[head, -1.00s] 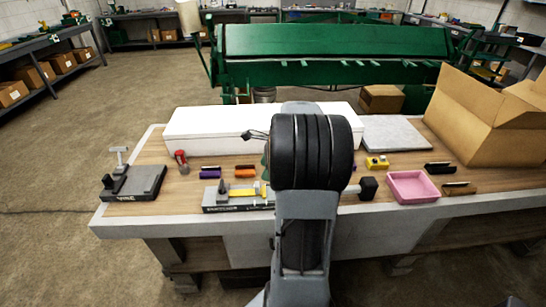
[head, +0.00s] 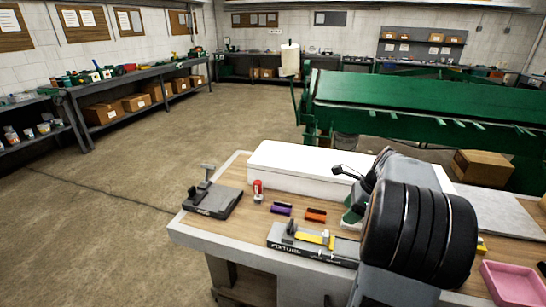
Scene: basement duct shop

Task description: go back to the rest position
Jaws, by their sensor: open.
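My arm, with its big black joint, stands at the right of the head view, over the right half of the workbench (head: 200,235). My gripper (head: 341,171) shows only as a small dark pronged tip left of that joint, above the white box. It is open, with nothing seen in it. The rest of it is hidden behind my arm. A green and white thing shows just below it, partly covered by my arm, and I cannot tell what it is.
The bench holds a grey vise-like fixture (head: 212,200), a red-topped item (head: 257,190), purple (head: 282,209) and orange (head: 316,214) pieces, a long white box (head: 300,172) and a pink tray (head: 512,284). A green machine (head: 400,105) stands behind.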

